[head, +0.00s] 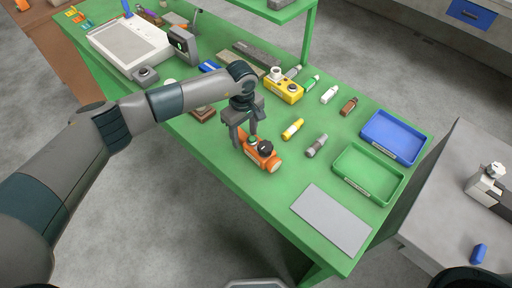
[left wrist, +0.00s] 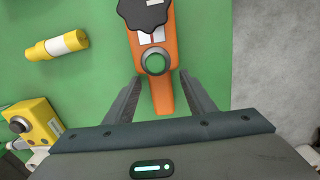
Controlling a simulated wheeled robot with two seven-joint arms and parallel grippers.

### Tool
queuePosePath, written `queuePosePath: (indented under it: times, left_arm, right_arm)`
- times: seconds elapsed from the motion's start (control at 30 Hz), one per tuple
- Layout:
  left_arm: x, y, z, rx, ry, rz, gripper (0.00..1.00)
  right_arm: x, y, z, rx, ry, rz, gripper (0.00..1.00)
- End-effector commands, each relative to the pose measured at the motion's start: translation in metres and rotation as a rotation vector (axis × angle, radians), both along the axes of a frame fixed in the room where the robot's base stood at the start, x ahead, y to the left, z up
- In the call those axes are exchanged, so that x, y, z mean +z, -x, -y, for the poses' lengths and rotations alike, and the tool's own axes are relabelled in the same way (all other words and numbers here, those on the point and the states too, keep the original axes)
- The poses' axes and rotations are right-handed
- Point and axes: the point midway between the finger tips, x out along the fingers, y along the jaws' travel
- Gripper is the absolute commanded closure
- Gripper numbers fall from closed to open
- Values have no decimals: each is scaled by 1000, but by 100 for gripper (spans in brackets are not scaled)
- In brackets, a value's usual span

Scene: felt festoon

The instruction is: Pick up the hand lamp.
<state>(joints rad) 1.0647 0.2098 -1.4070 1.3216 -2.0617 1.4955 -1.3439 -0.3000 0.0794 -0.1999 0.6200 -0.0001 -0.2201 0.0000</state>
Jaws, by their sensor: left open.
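An orange hand-held device (head: 266,158) with a black knob lies on the green bench; it seems to be the hand lamp, though I cannot be sure. In the left wrist view the orange body (left wrist: 162,92) shows a green round button, with the black knob at the top edge. My left gripper (head: 244,140) is open above it. In the left wrist view the two fingers (left wrist: 157,92) stand on either side of the orange lower end, with green gaps showing at their tips. A grey torch-like item (head: 316,145) lies to the right. My right gripper is not in view.
A yellow tube (head: 292,129) and a yellow box (head: 284,90) lie near the gripper. A green tray (head: 370,173), a blue tray (head: 394,135) and a grey plate (head: 331,218) occupy the right end. The bench's front edge is close to the orange device.

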Motion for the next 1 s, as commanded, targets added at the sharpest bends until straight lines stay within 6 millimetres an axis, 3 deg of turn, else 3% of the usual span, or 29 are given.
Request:
queuePosePath:
  times: [0.23,0.47,0.77,1.0]
  left_arm:
    - [0,0,0,0,0,0,50]
    - [0,0,0,0,0,0,100]
    - [2,-1,0,0,1,1,100]
    - [14,-2,-1,-1,1,3,100]
  right_arm:
    - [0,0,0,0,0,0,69]
    - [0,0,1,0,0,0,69]
    - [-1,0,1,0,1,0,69]
    - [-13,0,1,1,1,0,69]
